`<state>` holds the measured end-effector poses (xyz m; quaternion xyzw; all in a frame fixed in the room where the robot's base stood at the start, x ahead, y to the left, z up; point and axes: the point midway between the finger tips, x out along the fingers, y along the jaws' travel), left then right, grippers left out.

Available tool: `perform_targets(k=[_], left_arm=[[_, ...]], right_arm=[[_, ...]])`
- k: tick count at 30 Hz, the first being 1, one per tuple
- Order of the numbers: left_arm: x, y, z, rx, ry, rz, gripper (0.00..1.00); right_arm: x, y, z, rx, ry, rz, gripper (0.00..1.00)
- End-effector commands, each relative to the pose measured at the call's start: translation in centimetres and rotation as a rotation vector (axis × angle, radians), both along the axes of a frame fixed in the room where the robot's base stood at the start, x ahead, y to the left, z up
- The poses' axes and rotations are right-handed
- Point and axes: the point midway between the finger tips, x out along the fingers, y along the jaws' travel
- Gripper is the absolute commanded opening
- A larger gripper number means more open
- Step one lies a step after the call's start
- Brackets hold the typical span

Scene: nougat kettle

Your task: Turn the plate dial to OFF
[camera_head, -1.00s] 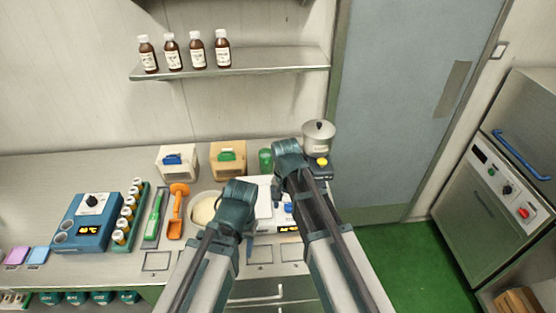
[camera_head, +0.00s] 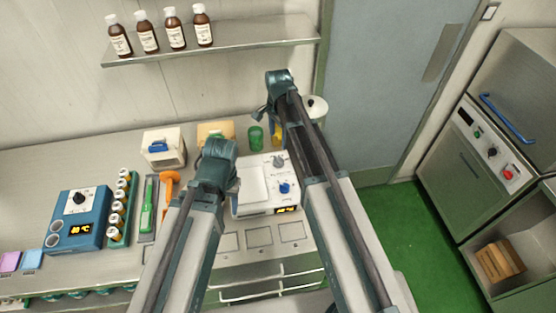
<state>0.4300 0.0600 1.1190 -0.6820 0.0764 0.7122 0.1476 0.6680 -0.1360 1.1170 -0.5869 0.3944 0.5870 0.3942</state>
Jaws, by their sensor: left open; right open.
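The white plate unit (camera_head: 252,188) stands on the bench between my two arms, with a small orange display at its front. On its right side are a blue dial (camera_head: 285,188) and a grey knob (camera_head: 279,162); the pointer settings are too small to read. My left gripper (camera_head: 216,158) is just left of the plate unit, apart from the dial, and open. My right gripper (camera_head: 281,86) is beyond the unit, high in front of the wall, and open; its arm passes close to the right of the blue dial. The fingertips of both are largely hidden.
A blue heater (camera_head: 72,235) with a black dial, a vial rack (camera_head: 121,210), a green tool (camera_head: 148,208) and an orange scoop (camera_head: 170,186) are left. A green cup (camera_head: 255,136) and a pot (camera_head: 316,108) stand behind. A shelf (camera_head: 215,47) with bottles hangs above.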

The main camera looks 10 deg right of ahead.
Motion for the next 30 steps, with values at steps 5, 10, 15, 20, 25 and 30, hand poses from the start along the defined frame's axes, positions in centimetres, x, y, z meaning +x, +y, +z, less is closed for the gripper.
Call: perform_targets(k=[5, 10, 15, 20, 25, 30], left_arm=[[0.0, 0.0, -3.0, 0.001, -0.001, -0.002, 0.50], [0.0, 0.0, -5.4, 0.001, -0.001, -0.007, 0.50], [0.0, 0.0, -7.8, 0.002, 0.000, -0.013, 0.50], [0.0, 0.0, -10.0, 0.002, 0.000, -0.015, 0.50], [0.0, 0.0, -11.7, 0.002, 0.000, -0.014, 0.50], [0.0, 0.0, -12.1, 0.002, 0.000, -0.013, 0.50]], right_arm=[[0.0, 0.0, -3.0, 0.000, 0.000, 0.001, 0.84], [0.0, 0.0, -5.4, 0.000, 0.000, 0.001, 0.84], [0.0, 0.0, -7.8, 0.000, 0.000, 0.001, 0.84], [0.0, 0.0, -10.0, 0.000, 0.000, 0.001, 0.84], [0.0, 0.0, -11.7, 0.000, 0.000, 0.001, 0.84], [0.0, 0.0, -12.1, 0.000, 0.000, 0.001, 0.84]])
